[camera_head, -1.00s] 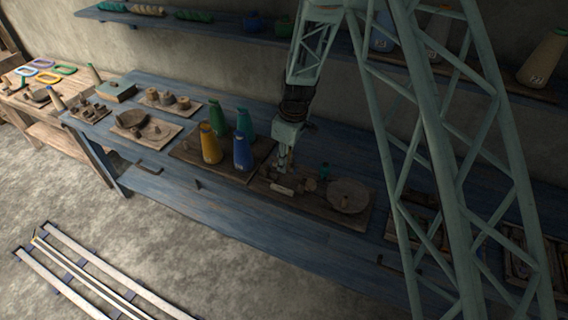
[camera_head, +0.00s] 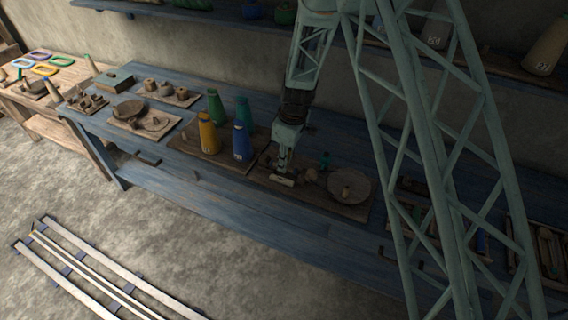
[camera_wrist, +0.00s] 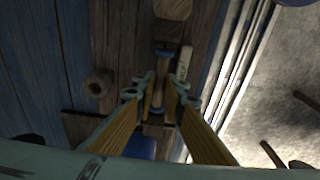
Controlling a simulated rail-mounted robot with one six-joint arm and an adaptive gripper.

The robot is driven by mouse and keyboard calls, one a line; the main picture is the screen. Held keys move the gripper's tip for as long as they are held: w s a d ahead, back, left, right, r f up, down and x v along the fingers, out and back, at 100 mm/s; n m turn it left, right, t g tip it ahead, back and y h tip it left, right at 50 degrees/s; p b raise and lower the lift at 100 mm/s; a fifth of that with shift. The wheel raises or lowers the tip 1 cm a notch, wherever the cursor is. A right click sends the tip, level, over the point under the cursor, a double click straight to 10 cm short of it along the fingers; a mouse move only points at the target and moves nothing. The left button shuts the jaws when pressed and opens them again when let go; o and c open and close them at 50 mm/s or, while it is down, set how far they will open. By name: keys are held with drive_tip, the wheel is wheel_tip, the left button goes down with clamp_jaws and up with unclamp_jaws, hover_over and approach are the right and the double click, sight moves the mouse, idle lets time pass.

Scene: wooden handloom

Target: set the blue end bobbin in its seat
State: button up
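My gripper (camera_head: 282,171) points down over the wooden board (camera_head: 357,213) on the blue bench, close to a small pale block (camera_head: 283,181). In the wrist view, the two yellow-padded fingers of my gripper (camera_wrist: 161,80) stand on either side of a slim brown bobbin (camera_wrist: 158,72) with a blue end. The gap around the bobbin is narrow and dark, so I cannot tell whether the fingers touch it. The bobbin's seat cannot be made out clearly. The pale block also shows in the wrist view (camera_wrist: 185,60), right of the fingers.
Left of my gripper stand a blue cone (camera_head: 242,141), a yellow cone (camera_head: 208,134) and green cones (camera_head: 216,108). A round wooden dish (camera_head: 349,187) lies to the right. In the wrist view, a brown ring-shaped piece (camera_wrist: 98,86) is to the left.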

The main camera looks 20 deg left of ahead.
drive_tip(key=shift+f+b, duration=0.45)
drive_tip(key=shift+f, duration=0.15)
drive_tip(key=o, duration=0.7)
drive_tip(key=shift+o, duration=0.2)
drive_tip(key=shift+r, duration=0.1)
wheel_tip(320, 180, up, 12)
drive_tip(key=d, duration=0.1)
drive_tip(key=shift+d, duration=0.25)
drive_tip(key=shift+s, duration=0.1)
idle(0.8)
